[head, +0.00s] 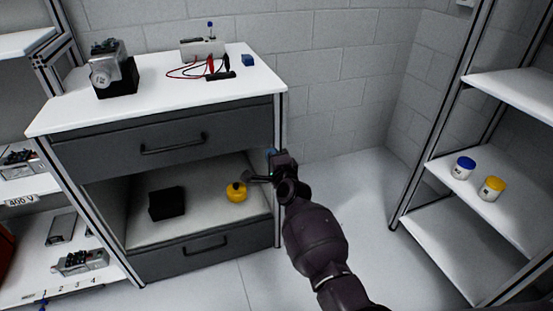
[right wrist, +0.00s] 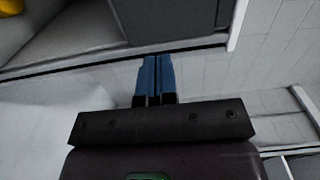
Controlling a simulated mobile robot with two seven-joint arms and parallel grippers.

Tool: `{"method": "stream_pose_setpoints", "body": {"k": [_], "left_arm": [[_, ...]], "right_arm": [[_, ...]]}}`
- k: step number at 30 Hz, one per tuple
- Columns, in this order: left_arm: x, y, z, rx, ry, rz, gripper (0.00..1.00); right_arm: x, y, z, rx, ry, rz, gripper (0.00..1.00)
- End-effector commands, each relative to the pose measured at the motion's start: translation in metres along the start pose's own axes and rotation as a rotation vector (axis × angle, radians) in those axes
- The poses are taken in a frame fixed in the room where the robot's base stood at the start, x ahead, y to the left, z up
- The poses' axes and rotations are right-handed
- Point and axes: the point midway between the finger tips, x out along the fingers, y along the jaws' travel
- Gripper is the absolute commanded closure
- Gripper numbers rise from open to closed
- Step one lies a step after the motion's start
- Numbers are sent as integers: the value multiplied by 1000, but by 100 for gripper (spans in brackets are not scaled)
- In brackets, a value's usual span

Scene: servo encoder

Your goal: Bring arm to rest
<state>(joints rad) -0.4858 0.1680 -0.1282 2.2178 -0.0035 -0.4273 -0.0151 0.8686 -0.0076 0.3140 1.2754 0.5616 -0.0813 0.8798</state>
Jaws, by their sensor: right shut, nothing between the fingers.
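My right arm (head: 315,240) reaches up from the bottom of the head view. Its gripper (head: 271,154) is beside the front right post of the cabinet, in front of the open compartment. In the right wrist view its two blue fingers (right wrist: 155,78) are shut together with nothing between them. My left arm and gripper are not in view.
The cabinet (head: 85,122) has a white top with devices and leads. Its open shelf holds a black block (head: 167,203) and a yellow round object (head: 236,192). Blue-lidded (head: 463,168) and yellow-lidded (head: 491,188) jars stand on the right rack. Floor between is clear.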

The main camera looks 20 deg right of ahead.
Motion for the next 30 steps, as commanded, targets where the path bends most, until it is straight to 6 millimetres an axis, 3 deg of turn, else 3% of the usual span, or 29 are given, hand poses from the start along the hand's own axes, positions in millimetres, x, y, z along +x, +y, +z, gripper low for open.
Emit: {"method": "stream_pose_setpoints", "body": {"k": [6, 12, 17, 23, 30], "left_arm": [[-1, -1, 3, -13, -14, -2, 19], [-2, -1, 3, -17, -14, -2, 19], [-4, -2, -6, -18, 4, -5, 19], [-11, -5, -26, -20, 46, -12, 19], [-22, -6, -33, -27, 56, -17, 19]], "right_arm": [[-18, -2, 0, 0, -1, -2, 100], [-23, 1, 0, -2, -1, 1, 100], [-38, 3, -8, -68, -2, 14, 100], [-93, 13, -29, -306, -19, 65, 100], [-174, 31, -50, -616, -64, 148, 100]]}}
